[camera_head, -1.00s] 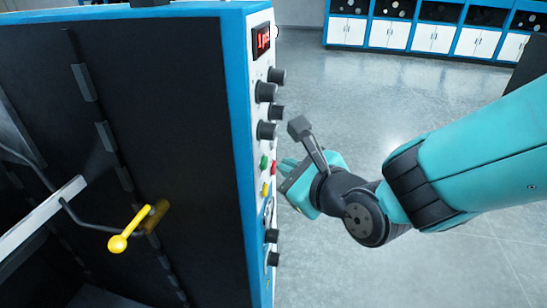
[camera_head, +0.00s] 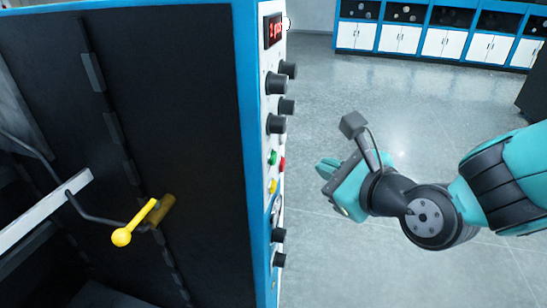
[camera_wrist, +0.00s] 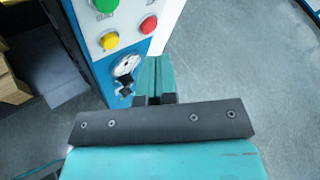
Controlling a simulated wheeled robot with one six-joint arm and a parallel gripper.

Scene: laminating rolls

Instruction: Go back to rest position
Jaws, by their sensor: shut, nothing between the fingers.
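My gripper (camera_head: 325,168) is in front of the machine's control panel, in the free air to its right in the head view. Its teal fingers are together and hold nothing, and they are apart from the panel. In the wrist view my gripper (camera_wrist: 154,62) points toward the lower part of the panel, with the two fingers side by side. The control panel (camera_head: 270,150) carries a red display (camera_head: 275,30), several black knobs (camera_head: 276,83), a green button (camera_wrist: 105,5), a red button (camera_wrist: 149,24) and a yellow button (camera_wrist: 109,40). A round switch (camera_wrist: 126,66) sits below them.
The blue-edged machine (camera_head: 190,100) fills the left side. A yellow-knobbed lever (camera_head: 122,237) sticks out of its dark side. Blue and white cabinets (camera_head: 440,42) stand far back. Grey floor (camera_head: 330,100) is clear between them and my arm.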

